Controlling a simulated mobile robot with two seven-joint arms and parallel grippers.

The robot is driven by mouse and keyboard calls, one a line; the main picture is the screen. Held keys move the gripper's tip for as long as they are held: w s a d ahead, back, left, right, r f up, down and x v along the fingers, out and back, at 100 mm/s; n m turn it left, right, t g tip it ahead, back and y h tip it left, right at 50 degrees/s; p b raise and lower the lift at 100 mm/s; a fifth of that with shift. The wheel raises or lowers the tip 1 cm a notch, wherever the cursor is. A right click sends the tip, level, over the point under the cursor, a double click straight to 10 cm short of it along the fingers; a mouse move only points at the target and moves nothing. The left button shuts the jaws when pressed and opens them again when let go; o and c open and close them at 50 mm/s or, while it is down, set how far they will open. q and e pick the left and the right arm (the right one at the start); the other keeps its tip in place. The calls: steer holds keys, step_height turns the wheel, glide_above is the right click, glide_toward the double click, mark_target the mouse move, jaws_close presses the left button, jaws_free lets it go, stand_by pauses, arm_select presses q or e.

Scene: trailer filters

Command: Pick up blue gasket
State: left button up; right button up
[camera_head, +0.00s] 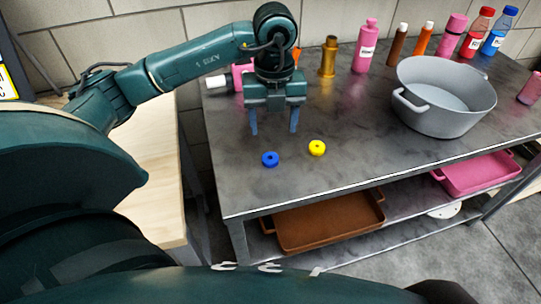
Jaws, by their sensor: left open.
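The blue gasket (270,159), a small ring with a hole in its middle, lies flat on the grey metal table (350,168) near its front left part. My left gripper (273,130) points down with its two fingers apart and nothing between them. Its fingertips show just behind the blue gasket in the picture and look to be above the table; the exact height is hard to tell. My right gripper is not in view.
A yellow gasket (317,148) lies close to the right of the blue one. A grey pot (440,112) stands at the right. Several bottles, including a pink one (366,50), line the back. A brown tray (325,226) and a pink tray (480,175) sit on the lower shelf.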

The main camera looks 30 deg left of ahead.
arm_select(q)
glide_above(270, 158)
steer(key=f, duration=0.4)
steer(key=shift+w+d+f, duration=0.15)
steer(key=shift+w+d, duration=0.05)
steer(key=shift+d, duration=0.05)
steer(key=f, duration=0.5)
steer(key=shift+s+a+f, duration=0.1)
steer(key=shift+s+a, duration=0.05)
steer(key=shift+a, duration=0.1)
steer(key=c, duration=1.1)
